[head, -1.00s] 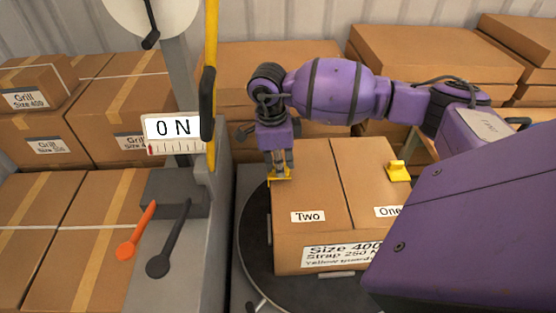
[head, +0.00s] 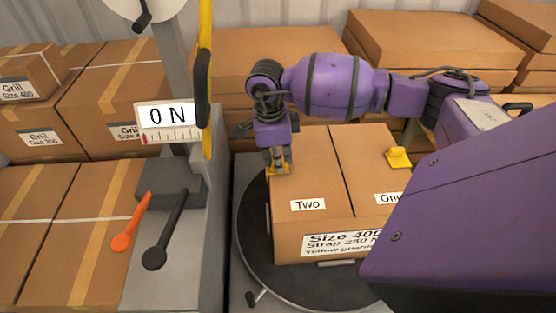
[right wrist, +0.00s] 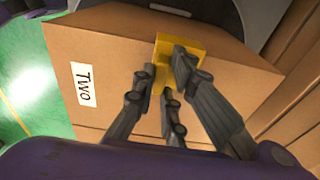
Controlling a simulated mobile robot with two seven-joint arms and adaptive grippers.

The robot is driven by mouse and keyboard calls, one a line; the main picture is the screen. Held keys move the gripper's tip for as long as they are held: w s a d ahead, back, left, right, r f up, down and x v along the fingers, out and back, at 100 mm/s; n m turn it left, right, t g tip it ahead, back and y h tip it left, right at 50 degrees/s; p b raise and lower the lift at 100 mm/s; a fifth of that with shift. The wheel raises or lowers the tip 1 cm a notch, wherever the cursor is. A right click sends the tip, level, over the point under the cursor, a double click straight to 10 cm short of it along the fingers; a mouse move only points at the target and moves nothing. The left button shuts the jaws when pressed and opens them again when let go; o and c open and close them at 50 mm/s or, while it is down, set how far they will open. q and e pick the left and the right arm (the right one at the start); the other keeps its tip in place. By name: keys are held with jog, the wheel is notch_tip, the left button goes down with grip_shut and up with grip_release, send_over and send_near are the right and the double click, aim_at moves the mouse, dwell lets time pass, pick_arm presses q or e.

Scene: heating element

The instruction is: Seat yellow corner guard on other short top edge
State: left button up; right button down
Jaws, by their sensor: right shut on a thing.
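A cardboard box (head: 330,228) labelled "Two", "One" and "Size 400" sits on a dark round turntable (head: 252,262). My right gripper (head: 278,168) is at the box's left short top edge, shut on a yellow corner guard (right wrist: 190,45). In the right wrist view the guard lies at the box's top edge beside the "Two" label; whether it is fully seated I cannot tell. The fingers hide part of it. A second yellow corner guard (head: 398,157) sits on the right short top edge. My left gripper is not in view.
A grey machine column with a "0 N" display (head: 168,116), an orange lever (head: 132,222) and a dark lever (head: 165,232) stands left of the turntable. A yellow upright bar (head: 206,130) is close to my right gripper. Stacked boxes (head: 420,50) fill the back.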

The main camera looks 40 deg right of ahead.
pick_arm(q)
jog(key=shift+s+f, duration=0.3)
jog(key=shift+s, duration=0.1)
pick_arm(e)
jog(key=shift+f, duration=0.1)
jog(key=c, duration=1.7)
grip_release()
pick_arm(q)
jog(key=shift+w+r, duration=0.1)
pick_arm(e)
jog(key=r, duration=0.8)
jog(key=a+r, duration=0.1)
jog(key=r, duration=0.3)
jog(key=shift+w, duration=0.3)
